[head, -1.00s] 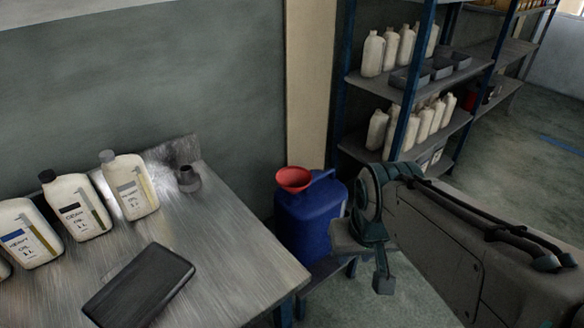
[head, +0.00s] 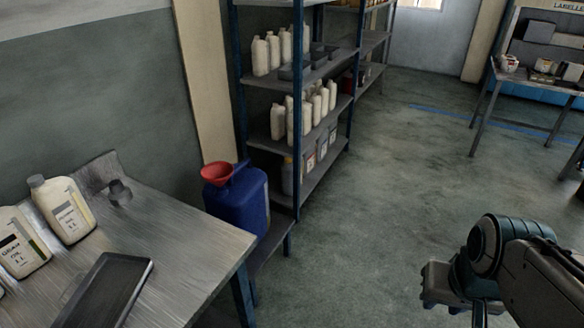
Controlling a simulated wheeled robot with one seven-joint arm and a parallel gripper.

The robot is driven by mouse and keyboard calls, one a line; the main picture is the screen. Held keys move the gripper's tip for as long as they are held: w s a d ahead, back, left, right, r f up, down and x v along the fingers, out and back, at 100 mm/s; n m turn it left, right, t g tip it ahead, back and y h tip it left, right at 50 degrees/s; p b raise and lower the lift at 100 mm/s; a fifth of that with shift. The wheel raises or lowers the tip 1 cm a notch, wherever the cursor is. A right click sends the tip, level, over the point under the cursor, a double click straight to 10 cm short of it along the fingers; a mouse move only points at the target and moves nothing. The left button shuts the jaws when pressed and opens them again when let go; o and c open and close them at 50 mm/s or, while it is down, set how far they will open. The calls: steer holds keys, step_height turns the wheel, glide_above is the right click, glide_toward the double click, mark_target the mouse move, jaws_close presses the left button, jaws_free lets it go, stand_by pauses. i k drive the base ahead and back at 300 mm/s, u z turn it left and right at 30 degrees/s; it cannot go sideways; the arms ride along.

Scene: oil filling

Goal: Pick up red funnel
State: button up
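The red funnel (head: 216,173) sits upright in the top of a blue jerry can (head: 238,208), left of centre in the head view. Its lower part is hidden inside the can. The can stands on a low surface between the metal table and the shelf rack. My gripper (head: 462,300) is at the lower right, well apart from the funnel, over open floor. One finger pad shows; the other side runs off the bottom edge. The fingers look spread, with nothing seen between them.
A metal table (head: 185,235) at the left carries white oil bottles (head: 66,209), a small dark cup-like item (head: 119,192) and a black tablet (head: 103,290). A blue-framed shelf rack (head: 298,150) stands right behind the can. The floor (head: 385,180) to the right is clear.

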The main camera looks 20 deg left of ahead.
mark_target(217, 173)
steer(key=z, duration=0.45)
steer(key=i, duration=1.7)
steer(key=u, duration=1.05)
steer(key=i, duration=1.05)
steer(key=u, duration=1.65)
steer(key=i, duration=0.5)
steer(key=u, duration=0.4)
